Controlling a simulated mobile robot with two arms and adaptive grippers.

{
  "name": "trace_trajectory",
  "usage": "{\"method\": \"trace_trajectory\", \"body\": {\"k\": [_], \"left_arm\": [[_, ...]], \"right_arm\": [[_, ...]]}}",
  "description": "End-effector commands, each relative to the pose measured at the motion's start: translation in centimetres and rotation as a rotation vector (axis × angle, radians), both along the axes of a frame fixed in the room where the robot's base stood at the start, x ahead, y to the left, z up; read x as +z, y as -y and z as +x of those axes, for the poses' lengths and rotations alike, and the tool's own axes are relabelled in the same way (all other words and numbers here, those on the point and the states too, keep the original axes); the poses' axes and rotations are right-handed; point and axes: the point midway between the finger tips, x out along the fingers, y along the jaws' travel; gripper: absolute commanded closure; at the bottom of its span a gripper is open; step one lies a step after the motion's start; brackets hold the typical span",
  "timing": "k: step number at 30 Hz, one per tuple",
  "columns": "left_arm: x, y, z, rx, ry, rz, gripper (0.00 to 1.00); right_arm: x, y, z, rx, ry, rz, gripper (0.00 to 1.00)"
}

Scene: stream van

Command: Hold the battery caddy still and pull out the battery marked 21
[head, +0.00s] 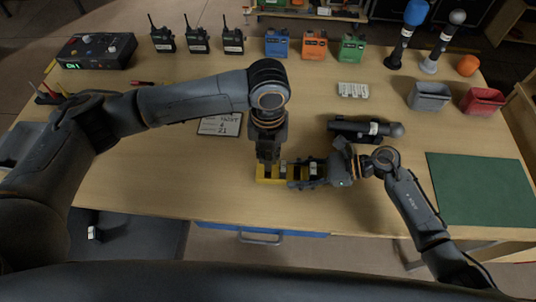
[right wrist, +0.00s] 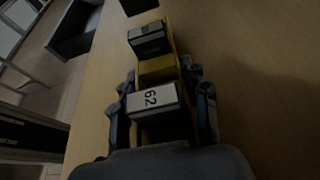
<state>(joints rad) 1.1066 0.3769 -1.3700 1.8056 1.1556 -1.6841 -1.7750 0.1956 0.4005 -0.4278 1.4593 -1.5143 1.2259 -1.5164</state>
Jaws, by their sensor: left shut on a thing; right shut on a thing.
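The yellow battery caddy (head: 267,181) lies near the table's front edge, and its yellow body (right wrist: 157,69) shows in the right wrist view. My left gripper (head: 268,158) points down over the caddy's left part, shut on what seems to be a battery, mostly hidden. My right gripper (head: 298,176) is shut on the caddy's right end; its fingers (right wrist: 163,115) lie either side. Between them sits a battery (right wrist: 150,99) with a sideways label reading like 62. Another battery (right wrist: 148,38) sits farther along, its label unreadable. A card (head: 221,124) behind the caddy shows 21.
A dark cylindrical device (head: 362,130) lies just behind my right gripper. A green mat (head: 485,188) is at the right, and grey (head: 429,96) and red (head: 482,101) bins stand behind it. Radios (head: 197,40) and coloured packs (head: 314,45) line the back.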

Motion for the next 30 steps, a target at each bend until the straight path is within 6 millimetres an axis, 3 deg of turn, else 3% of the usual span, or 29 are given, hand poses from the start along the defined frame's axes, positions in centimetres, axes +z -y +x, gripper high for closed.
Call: {"method": "trace_trajectory", "body": {"k": [12, 13, 17, 26, 30], "left_arm": [[1.2, 0.0, 0.0, 0.0, 0.0, 0.0, 1.0], [1.2, 0.0, 0.0, 0.0, 0.0, 0.0, 1.0], [1.2, 0.0, 0.0, 0.0, 0.0, 0.0, 1.0], [1.2, 0.0, 0.0, 0.0, 0.0, 0.0, 1.0], [1.2, 0.0, 0.0, 0.0, 0.0, 0.0, 1.0]], "right_arm": [[0.0, 0.0, 0.0, 0.0, 0.0, -0.001, 0.87], [0.0, 0.0, 0.0, 0.0, 0.0, -0.001, 0.52], [0.0, 0.0, 0.0, 0.0, 0.0, -0.001, 0.28], [0.0, 0.1, 0.0, 0.0, 0.0, -0.001, 0.28], [0.3, 1.0, 0.0, -0.001, 0.0, -0.002, 0.28]]}}
